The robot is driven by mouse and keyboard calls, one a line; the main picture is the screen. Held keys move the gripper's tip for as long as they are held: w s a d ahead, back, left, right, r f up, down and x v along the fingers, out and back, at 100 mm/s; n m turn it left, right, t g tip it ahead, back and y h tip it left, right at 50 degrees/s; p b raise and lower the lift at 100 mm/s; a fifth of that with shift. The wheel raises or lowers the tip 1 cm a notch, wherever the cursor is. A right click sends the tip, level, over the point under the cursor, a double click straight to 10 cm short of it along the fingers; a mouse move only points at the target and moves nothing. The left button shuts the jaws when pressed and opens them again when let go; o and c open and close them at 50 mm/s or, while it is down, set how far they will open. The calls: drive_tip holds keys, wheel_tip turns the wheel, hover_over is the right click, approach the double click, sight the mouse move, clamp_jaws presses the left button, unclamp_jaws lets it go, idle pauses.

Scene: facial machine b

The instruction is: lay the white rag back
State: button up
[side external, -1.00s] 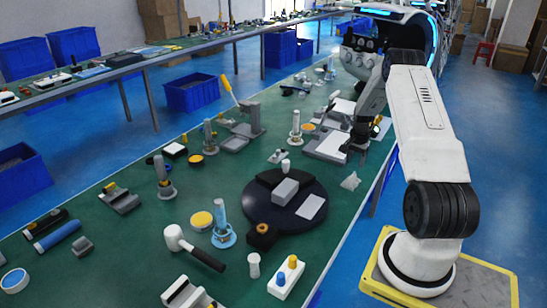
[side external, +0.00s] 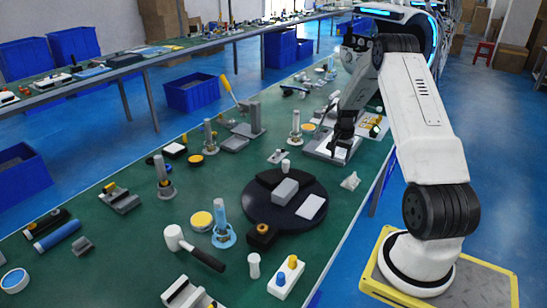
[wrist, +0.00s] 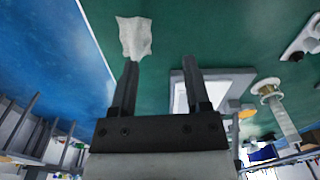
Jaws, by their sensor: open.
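The white rag (side external: 350,181) lies crumpled on the green bench top, near the bench's right edge. In the side view my gripper (side external: 338,146) is over the grey plate fixture, farther along the bench than the rag. Its fingertips are small and dark there.
A grey fixture with a white panel (side external: 334,146) is under my gripper. A dark round turntable (side external: 262,211) with a grey block stands nearer the camera. Upright post tools (side external: 296,127) stand to the left. Green bench is clear around the rag.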

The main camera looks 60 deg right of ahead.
drive_tip(key=w+a+r+n, duration=0.2)
drive_tip(key=a+r+n, duration=0.1)
drive_tip(key=a, duration=0.5)
drive_tip(key=w+a+r+n+t, duration=0.1)
drive_tip(key=w+a+r+n, duration=0.15)
drive_tip(key=a, duration=0.45)
drive_tip(key=w+a+r+n, duration=0.3)
drive_tip(key=a, duration=0.5)
drive_tip(key=s+a+r+n, duration=0.1)
drive_tip(key=s+a+n, duration=0.1)
drive_tip(key=a, duration=0.4)
drive_tip(key=s+a+n+t, duration=0.1)
drive_tip(key=s+a+n, duration=0.2)
drive_tip(key=a, duration=0.4)
drive_tip(key=s+a+r+n, duration=0.1)
drive_tip(key=s+a+n, duration=0.2)
drive_tip(key=s+a, duration=0.2)
drive_tip(key=shift+a+r, duration=0.35)
drive_tip(key=shift+a, duration=0.5)
